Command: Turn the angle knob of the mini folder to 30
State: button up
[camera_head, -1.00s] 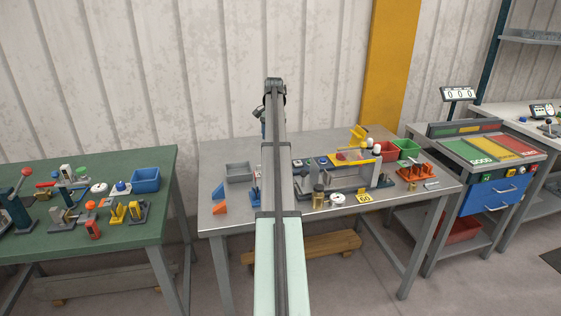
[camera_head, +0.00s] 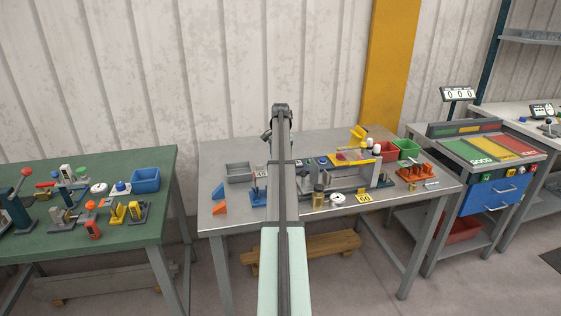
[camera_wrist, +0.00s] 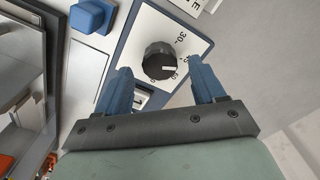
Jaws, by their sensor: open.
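The angle knob (camera_wrist: 160,60) is a dark round knob on a white plate with a blue edge in the wrist view. Printed angle marks, including 30, run along its right side. Its white pointer line points right, below the 30 mark; the exact mark is too small to read. My gripper (camera_wrist: 161,66) is open, with one blue finger on each side of the knob's lower part and gaps showing. Whether the tips reach down beside the knob is unclear. The mini folder (camera_head: 352,163) stands on the grey bench in the head view, partly behind my arm, which hides the knob.
A blue block (camera_wrist: 91,16) sits left of the knob plate. The front left is fairly clear.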

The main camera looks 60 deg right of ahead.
jog(key=shift+f, duration=1.05)
jog(key=c, duration=1.1)
